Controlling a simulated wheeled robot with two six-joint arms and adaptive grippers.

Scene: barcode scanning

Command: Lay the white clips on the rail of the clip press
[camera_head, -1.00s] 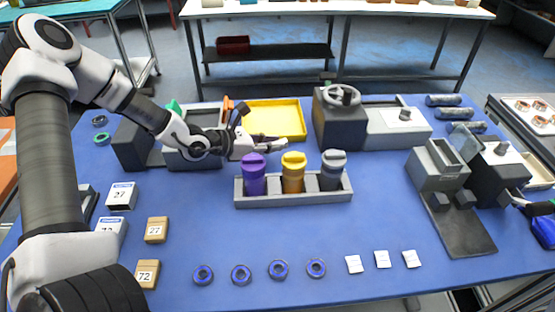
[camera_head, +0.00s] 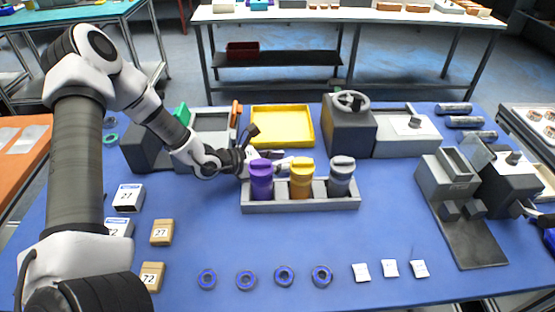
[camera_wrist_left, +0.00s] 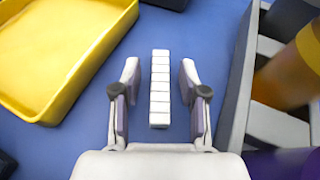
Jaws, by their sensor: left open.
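A straight row of white clips (camera_wrist_left: 160,88) lies on the blue table in the left wrist view, between the yellow tray and the grey bottle holder. My left gripper (camera_wrist_left: 160,88) is open, with one finger on each side of the row and gaps to both. In the head view my left gripper (camera_head: 282,163) is low behind the bottle holder, and the row is hard to make out there. A grey machine with a handwheel (camera_head: 350,125) stands at the back, and another with a long dark base (camera_head: 470,236) at the right. I cannot tell which is the clip press.
The grey holder (camera_head: 300,206) carries a purple, a yellow and a grey bottle close to my left gripper. The yellow tray (camera_head: 282,107) lies behind it. Numbered boxes (camera_head: 129,197) stand at left. Blue rings (camera_head: 246,280) and white tags (camera_head: 390,269) line the front.

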